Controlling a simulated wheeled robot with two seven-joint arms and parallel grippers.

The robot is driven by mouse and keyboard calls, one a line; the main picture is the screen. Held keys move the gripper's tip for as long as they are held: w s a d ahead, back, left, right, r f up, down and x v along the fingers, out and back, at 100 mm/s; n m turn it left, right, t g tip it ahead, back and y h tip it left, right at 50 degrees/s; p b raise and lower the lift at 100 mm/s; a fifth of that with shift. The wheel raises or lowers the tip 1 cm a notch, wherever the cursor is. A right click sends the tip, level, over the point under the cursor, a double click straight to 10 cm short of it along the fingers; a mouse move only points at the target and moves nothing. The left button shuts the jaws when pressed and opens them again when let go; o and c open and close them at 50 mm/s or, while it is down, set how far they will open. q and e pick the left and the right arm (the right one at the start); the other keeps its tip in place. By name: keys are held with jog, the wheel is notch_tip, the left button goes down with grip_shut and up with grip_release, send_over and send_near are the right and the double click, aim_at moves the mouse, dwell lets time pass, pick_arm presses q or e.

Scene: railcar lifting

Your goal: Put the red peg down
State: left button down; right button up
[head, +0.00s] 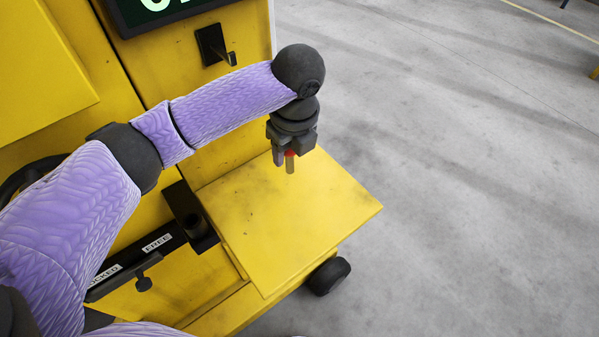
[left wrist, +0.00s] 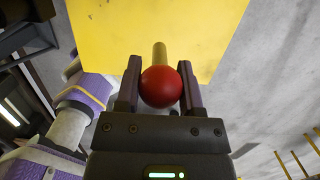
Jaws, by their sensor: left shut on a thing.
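The red peg (head: 289,161) has a round red head and a tan shaft. My left gripper (head: 284,158) is shut on it and holds it with the shaft pointing down, over the flat yellow shelf (head: 315,215). In the left wrist view the peg's red ball head (left wrist: 161,87) sits between the two dark fingers of the left gripper (left wrist: 160,90), with the shaft running away toward the yellow surface. I cannot tell whether the shaft's tip touches the shelf. My right gripper is not in view.
A yellow machine body (head: 180,75) stands at the left with a black hook bracket (head: 215,47). A black slotted plate with "LOCKED" and "FREE" labels (head: 157,243) lies left of the shelf. A black wheel (head: 328,276) is below. Grey floor is clear at right.

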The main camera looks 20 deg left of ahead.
pick_arm(q)
jog(key=f+b, duration=0.1)
jog(key=f, duration=0.2)
jog(key=f+b, duration=0.1)
jog(key=f, duration=0.2)
jog(key=f+b, duration=0.1)
jog(key=f, duration=0.3)
jog(key=shift+s+b, duration=0.35)
jog(key=shift+r, duration=0.1)
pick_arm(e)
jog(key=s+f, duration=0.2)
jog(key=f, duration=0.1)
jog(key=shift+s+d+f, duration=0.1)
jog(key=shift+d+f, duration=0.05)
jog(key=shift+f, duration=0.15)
pick_arm(q)
jog(key=shift+c, duration=1.1)
grip_release()
notch_tip(320, 180, up, 12)
jog(key=s+d+p, duration=0.1)
jog(key=p, duration=0.3)
jog(key=shift+d+p, duration=0.25)
jog(key=shift+p, duration=0.15)
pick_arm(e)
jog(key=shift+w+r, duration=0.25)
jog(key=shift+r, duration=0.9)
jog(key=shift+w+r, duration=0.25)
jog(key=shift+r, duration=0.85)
